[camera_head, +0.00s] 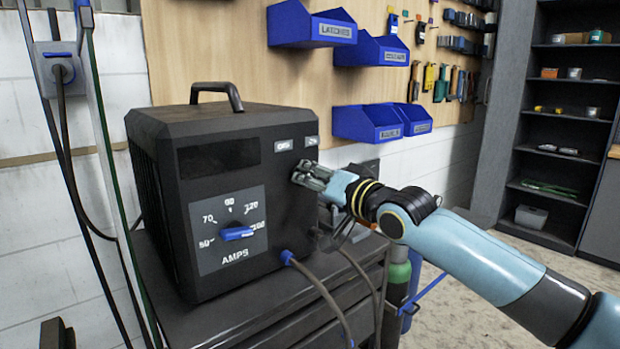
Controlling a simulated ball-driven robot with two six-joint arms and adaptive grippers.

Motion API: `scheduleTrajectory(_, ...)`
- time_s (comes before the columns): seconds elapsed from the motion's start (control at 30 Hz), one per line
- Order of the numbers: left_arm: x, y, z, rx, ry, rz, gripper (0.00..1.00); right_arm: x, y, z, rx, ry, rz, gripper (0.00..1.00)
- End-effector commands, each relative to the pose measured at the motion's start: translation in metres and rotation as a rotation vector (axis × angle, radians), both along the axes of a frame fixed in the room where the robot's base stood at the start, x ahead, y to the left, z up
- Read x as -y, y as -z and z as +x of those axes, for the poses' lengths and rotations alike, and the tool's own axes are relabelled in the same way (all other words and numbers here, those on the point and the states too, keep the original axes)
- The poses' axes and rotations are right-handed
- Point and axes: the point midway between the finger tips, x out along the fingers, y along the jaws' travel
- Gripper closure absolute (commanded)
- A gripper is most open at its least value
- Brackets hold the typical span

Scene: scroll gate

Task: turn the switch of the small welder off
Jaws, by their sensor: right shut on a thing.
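The small welder (225,200) is a dark box with a top handle. It stands on a dark cabinet. My right gripper (304,176) comes in from the right. Its grey fingers are shut at the welder's front, just below the labels. The switch is hidden behind the fingers, which are closed on it. The way the switch points cannot be seen. My left gripper is not in view.
A cable (325,292) leaves the welder's front low down by a blue plug. Blue bins (368,122) and tools hang on the wooden board behind. A dark shelf (568,130) stands at the far right. A green cylinder (398,282) stands beside the cabinet (285,300).

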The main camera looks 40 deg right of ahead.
Motion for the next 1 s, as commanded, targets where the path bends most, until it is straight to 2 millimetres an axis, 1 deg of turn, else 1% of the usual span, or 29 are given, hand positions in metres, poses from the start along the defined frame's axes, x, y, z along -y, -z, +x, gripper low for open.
scheduleTrajectory(0.27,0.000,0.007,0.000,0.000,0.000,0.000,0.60,0.000,0.002,0.000,0.014,0.000,-0.197,1.00)
scheduleTrajectory(1.0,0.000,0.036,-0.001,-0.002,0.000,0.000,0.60,0.000,0.003,0.000,0.067,0.000,-0.895,1.00)
